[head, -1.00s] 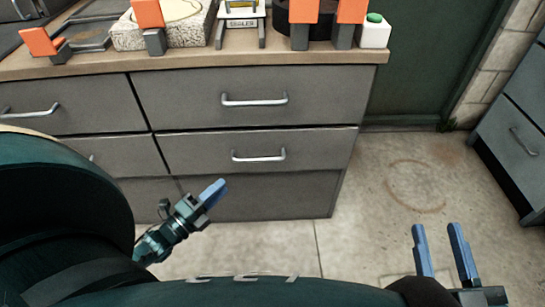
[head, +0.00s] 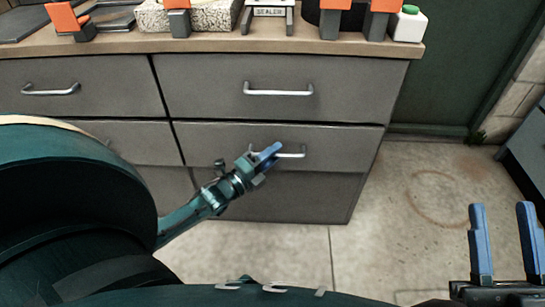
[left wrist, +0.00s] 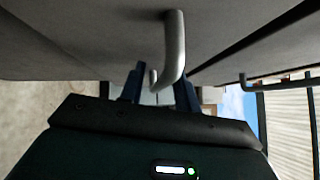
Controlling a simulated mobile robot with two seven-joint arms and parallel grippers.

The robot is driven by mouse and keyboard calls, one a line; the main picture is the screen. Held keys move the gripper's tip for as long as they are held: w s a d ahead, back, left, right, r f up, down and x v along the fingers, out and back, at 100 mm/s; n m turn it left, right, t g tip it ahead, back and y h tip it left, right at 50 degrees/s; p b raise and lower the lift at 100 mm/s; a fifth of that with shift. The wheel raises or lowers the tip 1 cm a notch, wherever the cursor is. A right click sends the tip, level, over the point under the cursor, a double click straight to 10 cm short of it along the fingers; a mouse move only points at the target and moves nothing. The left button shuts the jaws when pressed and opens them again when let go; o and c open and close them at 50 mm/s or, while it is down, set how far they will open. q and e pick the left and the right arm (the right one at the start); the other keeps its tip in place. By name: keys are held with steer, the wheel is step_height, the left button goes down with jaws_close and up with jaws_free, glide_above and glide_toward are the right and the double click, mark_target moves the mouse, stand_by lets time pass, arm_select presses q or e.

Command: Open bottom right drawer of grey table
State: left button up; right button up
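The grey table (head: 140,46) has a wooden top and two rows of grey drawers with metal bar handles. Its bottom right drawer (head: 345,143) is shut, flush with the front. My left gripper (head: 267,157) is at the left part of that drawer's handle (head: 294,155). In the left wrist view the handle (left wrist: 175,48) reaches between the two spread fingers (left wrist: 160,88); I cannot tell if they touch it. My right gripper (head: 505,215) is open and empty above the floor at lower right.
Orange-and-grey clamps (head: 180,20), a stone block (head: 215,15) and a white bottle with a green cap (head: 408,24) stand on the tabletop. Bare concrete floor (head: 400,215) lies right of the table. A grey cabinet (head: 530,150) stands at the far right.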

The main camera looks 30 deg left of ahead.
arm_select(q)
jaws_close()
stand_by(0.4)
